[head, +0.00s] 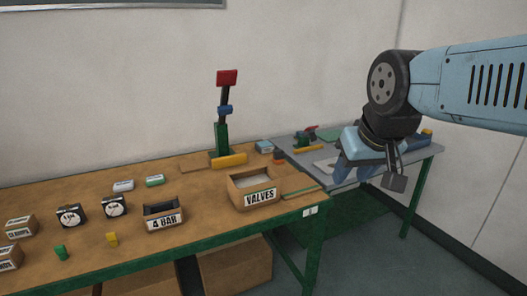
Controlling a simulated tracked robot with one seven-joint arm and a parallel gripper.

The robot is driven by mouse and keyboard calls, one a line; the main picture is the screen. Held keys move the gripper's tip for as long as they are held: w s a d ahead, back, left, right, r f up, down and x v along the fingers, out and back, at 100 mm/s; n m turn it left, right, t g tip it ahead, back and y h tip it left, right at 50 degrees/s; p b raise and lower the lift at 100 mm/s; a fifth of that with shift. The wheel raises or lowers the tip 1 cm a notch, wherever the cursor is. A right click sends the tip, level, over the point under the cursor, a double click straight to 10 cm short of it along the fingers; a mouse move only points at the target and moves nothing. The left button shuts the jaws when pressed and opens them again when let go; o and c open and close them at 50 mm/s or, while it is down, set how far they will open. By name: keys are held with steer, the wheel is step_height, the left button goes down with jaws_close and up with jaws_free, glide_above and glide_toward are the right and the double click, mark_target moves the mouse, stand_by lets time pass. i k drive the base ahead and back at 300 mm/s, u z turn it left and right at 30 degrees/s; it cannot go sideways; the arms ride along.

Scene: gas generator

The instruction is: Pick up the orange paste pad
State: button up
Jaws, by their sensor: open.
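A small orange item (279,155), which may be the orange paste pad, sits near the back right corner of the wooden bench; it is too small to identify surely. A small orange spot (427,132) also shows at the far end of the grey table. My gripper (366,174) is open and appears empty. It hangs pointing down in front of the grey table, to the right of the orange item and apart from it. It hides part of the grey table behind it.
The wooden bench (190,212) holds a VALVES box (257,190), a 4 BAR box (163,213), gauges (71,215) and a green stand with a red top (221,135). The grey table (345,151) carries small tools. A cardboard box (235,262) stands below.

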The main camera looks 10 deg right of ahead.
mark_target(278, 154)
steer(key=u, duration=0.3)
steer(key=i, duration=1.5)
steer(key=z, duration=0.45)
